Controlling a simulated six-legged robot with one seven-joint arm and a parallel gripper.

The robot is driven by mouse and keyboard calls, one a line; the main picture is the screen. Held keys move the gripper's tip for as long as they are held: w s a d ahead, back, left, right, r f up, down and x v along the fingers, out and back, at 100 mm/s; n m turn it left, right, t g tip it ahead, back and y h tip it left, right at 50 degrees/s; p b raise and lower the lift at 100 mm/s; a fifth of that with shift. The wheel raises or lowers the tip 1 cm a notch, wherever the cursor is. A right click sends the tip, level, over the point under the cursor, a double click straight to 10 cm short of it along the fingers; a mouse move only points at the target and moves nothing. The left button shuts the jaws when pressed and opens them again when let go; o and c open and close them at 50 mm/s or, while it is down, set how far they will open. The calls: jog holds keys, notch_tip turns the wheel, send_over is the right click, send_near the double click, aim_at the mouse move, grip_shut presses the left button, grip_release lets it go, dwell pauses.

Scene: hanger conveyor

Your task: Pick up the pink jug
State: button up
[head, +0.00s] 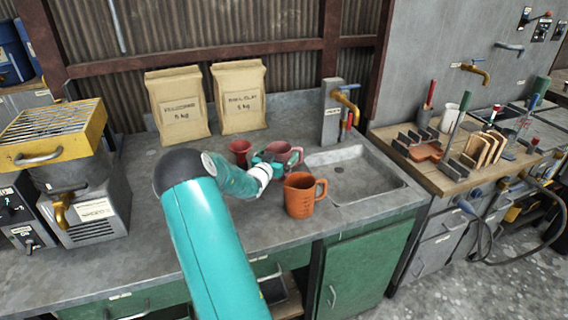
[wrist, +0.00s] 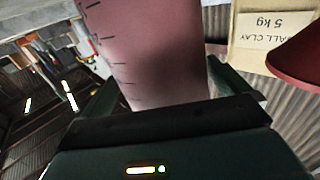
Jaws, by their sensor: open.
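The pink jug (head: 281,152) stands on the grey counter, just behind an orange jug, in the head view. In the wrist view the pink jug (wrist: 150,50) fills the upper middle, with dark measuring marks down its side. My gripper (head: 266,160) is at the left side of the pink jug, with its jaws open. In the wrist view dark green gripper parts (wrist: 160,145) lie close below the jug, one on each side of it. The jug's base and the exact contact with the fingers are hidden.
An orange jug (head: 303,197) stands close in front. A small red vessel (head: 240,152) is just left of the pink jug. A sink (head: 355,178) lies to the right. Two clay bags (head: 238,97) stand behind. A yellow-topped machine (head: 60,150) is at left.

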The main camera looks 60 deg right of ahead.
jog(key=shift+d, duration=0.9)
jog(key=c, duration=1)
